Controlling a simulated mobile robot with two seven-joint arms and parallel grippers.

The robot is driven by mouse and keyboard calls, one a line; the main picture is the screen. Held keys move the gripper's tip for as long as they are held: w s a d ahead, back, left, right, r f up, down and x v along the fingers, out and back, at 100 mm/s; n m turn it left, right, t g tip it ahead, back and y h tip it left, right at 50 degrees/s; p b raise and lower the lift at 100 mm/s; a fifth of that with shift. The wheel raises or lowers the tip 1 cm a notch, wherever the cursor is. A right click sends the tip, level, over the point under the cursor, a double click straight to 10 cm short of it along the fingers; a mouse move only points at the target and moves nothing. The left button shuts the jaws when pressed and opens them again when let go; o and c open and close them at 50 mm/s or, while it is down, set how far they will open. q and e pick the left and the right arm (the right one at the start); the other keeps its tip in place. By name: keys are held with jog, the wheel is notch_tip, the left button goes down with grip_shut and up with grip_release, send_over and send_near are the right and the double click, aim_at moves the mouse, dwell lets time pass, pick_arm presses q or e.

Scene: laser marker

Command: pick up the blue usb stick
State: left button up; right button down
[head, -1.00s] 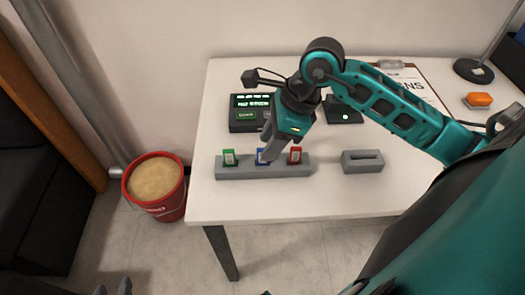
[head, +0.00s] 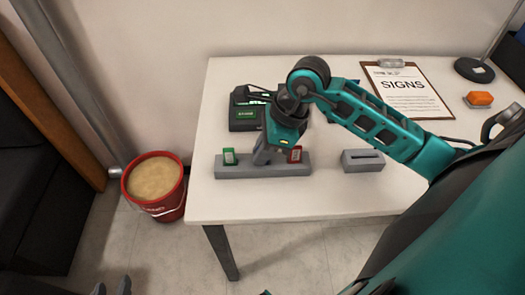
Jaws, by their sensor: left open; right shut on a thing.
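A grey rack (head: 230,172) stands near the table's front left, with a green stick (head: 229,156) at its left and a red stick (head: 295,155) at its right. My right gripper (head: 262,158) points down at the rack's middle slot, between these two. It is shut on the blue usb stick there, and its fingers hide the stick from view. I cannot tell whether the stick has lifted from its slot. My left gripper (head: 112,288) is open and empty at the bottom left edge, low and away from the table; only its fingertips show.
A grey slotted block (head: 363,166) stands right of the rack. A dark device (head: 243,115) sits behind, partly covered by my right arm. A clipboard (head: 405,92), an orange object (head: 479,98) and a lamp base (head: 474,71) are further right. A red bucket (head: 170,207) stands on the floor.

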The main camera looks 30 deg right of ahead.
pick_arm(q)
jog(key=shift+a, duration=0.1)
dwell(0.3)
jog(key=p, duration=0.1)
jog(key=a+r+p, duration=0.1)
jog(key=p, duration=0.1)
jog(key=shift+s+a+r, duration=0.1)
jog(key=shift+s+r, duration=0.05)
jog(key=shift+s, duration=0.2)
pick_arm(e)
notch_tip(320, 180, up, 20)
pick_arm(q)
jog(key=shift+f+y, duration=0.25)
jog(key=shift+y, duration=0.05)
